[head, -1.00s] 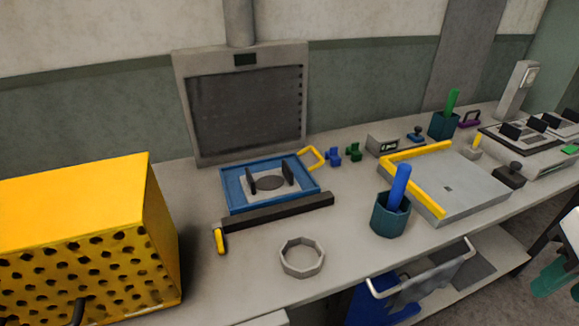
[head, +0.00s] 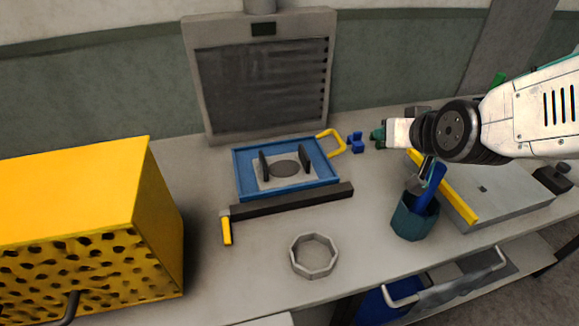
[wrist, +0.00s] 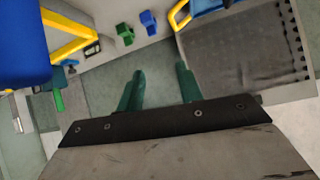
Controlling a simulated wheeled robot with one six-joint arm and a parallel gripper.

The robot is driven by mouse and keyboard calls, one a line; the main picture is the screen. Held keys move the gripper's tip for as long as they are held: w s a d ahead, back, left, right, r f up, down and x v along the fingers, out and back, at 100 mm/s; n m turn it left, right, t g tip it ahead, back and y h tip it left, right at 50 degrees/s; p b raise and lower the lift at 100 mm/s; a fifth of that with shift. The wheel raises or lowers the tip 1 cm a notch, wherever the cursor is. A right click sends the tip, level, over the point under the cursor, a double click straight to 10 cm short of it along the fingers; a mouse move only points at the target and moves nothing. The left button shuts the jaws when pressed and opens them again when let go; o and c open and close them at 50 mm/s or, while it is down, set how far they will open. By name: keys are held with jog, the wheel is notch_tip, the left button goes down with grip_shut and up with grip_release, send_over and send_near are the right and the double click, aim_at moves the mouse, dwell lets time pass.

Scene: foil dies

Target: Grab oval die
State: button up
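The oval die is a pale plate (head: 268,183) with a dark grey oval (head: 286,169) and two upright black handles. It lies inside a blue tray (head: 243,192) in the head view. My gripper's two green fingers (wrist: 159,68) stand apart with nothing between them in the wrist view. In the head view my white arm comes in from the right, with its end above the bench, right of the tray and apart from the die. The fingertips are hard to tell there from a green block. The wrist view shows a corner of the tray (wrist: 207,5), but not the die.
A black bar (head: 290,202) lies along the tray's front, and a yellow handle (head: 333,142) sticks out at its back right. A grey ring (head: 314,256) lies in front. A teal cup (head: 413,222) holds a blue stick. A yellow perforated box (head: 75,205) stands left.

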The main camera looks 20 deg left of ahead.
jog(key=a+f+n+t+y, duration=0.1)
jog(key=a+f, duration=0.4)
jog(key=a, duration=0.3)
jog(key=n+t+y, duration=0.1)
jog(key=t+y, duration=0.1)
send_near(305, 153)
jog(key=w+a, duration=0.1)
jog(key=w, duration=0.2)
jog(key=shift+w+a, duration=0.15)
jog(key=shift+a, duration=0.15)
jog(key=x, duration=0.3)
jog(key=f+x, duration=0.1)
jog(key=x, duration=0.3)
jog(key=shift+a, duration=0.1)
grip_shut()
